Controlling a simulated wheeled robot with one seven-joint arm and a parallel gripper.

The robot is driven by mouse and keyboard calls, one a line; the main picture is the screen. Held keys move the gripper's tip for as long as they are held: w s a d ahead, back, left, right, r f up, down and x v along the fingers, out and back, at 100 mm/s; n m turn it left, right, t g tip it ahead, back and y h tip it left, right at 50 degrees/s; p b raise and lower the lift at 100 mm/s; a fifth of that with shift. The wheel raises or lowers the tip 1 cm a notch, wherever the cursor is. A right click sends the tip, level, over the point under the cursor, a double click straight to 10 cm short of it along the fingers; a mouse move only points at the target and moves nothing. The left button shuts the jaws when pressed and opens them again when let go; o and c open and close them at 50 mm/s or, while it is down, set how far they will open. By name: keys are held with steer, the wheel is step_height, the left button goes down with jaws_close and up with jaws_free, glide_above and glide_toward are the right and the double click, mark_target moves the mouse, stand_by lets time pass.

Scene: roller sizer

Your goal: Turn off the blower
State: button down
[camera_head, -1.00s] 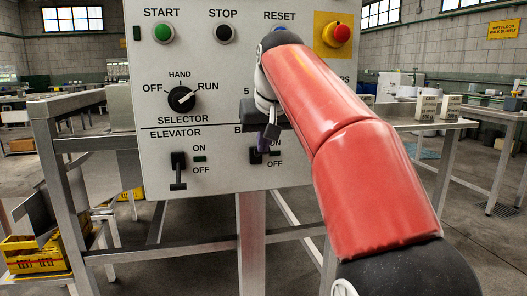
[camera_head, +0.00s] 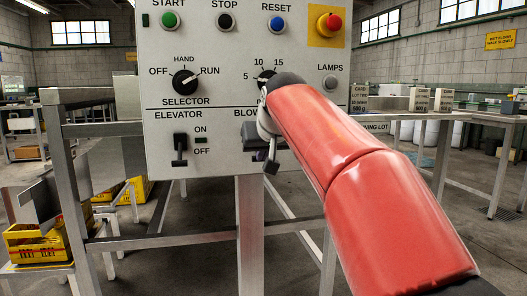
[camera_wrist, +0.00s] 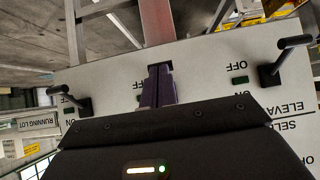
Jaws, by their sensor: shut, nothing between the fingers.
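The white control panel (camera_head: 220,100) faces me. Its blower label (camera_head: 244,113) is partly covered by my arm, and the blower switch is hidden behind my gripper in the head view. In the wrist view, which shows the panel roughly upside down, my gripper (camera_wrist: 157,72) is shut, with its dark purple fingers together. The fingertips are over or just in front of a dark slot (camera_wrist: 158,67) in the middle of the panel, beside an OFF label (camera_wrist: 137,84). I cannot tell whether they touch a lever or how it is set.
The elevator lever (camera_head: 180,150), left of the blower, points down; it shows in the wrist view too (camera_wrist: 285,55). Another lever (camera_wrist: 75,103) stands on the other side. Above are the selector knob (camera_head: 184,82), a dial (camera_head: 265,78) and the red emergency button (camera_head: 330,23).

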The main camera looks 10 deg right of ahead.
steer(key=shift+r, duration=0.1)
steer(key=shift+r+p, duration=0.75)
steer(key=shift+p, duration=0.1)
